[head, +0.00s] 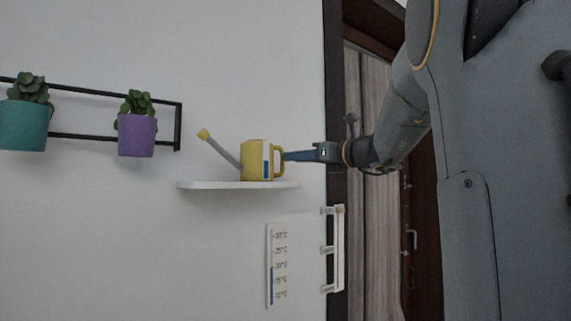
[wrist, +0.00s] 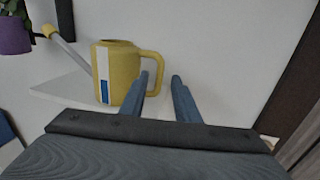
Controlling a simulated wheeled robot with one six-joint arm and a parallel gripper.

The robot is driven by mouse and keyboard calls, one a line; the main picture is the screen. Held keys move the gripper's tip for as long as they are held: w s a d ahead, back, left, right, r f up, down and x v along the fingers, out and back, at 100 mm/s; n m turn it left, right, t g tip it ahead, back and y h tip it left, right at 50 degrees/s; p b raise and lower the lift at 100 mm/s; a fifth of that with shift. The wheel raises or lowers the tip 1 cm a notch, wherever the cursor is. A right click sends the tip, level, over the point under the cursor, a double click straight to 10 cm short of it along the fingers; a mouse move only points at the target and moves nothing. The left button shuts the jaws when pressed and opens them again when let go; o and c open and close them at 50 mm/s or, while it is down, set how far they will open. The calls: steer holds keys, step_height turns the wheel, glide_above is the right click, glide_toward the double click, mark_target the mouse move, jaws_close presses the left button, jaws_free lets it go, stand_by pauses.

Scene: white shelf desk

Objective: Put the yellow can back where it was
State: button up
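The yellow can (head: 255,160) is a watering can with a grey spout, a yellow tip and a blue-and-white patch. It stands upright at the white wall shelf (head: 205,185), its base on or very close to the top. Its handle faces right, towards my gripper (head: 286,156). In the wrist view the can (wrist: 120,70) is upright over the shelf (wrist: 60,93). My gripper (wrist: 161,78) has its two fingers apart, with the handle's outer bar appearing between them. I cannot tell whether either finger touches the handle.
A black wall rack (head: 178,128) holds a teal pot (head: 23,127) and a purple pot (head: 136,136) with plants at left. A thermometer panel (head: 277,265) and a white rail (head: 338,250) are below the shelf. A dark door frame (head: 334,100) stands at right.

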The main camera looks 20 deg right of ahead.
steer(key=b+v, duration=0.1)
steer(key=v, duration=0.5)
steer(key=s+a+f+n+g, duration=0.1)
steer(key=a+f+n+g, duration=0.3)
steer(key=f, duration=0.7)
steer(key=s+a+f+n+g+h, duration=0.1)
steer(key=a+f+n+g, duration=0.3)
steer(key=f, duration=0.7)
steer(key=s+a+f+n+g, duration=0.1)
steer(key=a+f+n, duration=0.1)
steer(key=a+f, duration=0.6)
steer(key=s+a+f+n+g+h, duration=0.2)
steer(key=s+f+n+g+h, duration=0.1)
steer(key=s+f+n, duration=0.6)
steer(key=s+a+f+n+g+h, duration=0.2)
steer(key=s+f+n+g, duration=0.2)
steer(key=s+f+n, duration=0.6)
step_height(320, 180, down, 8)
steer(key=n, duration=0.3)
steer(key=shift+s+a+r+h, duration=0.2)
steer(key=shift+a+h, duration=0.1)
steer(key=shift+h, duration=0.1)
steer(key=shift+w, duration=0.1)
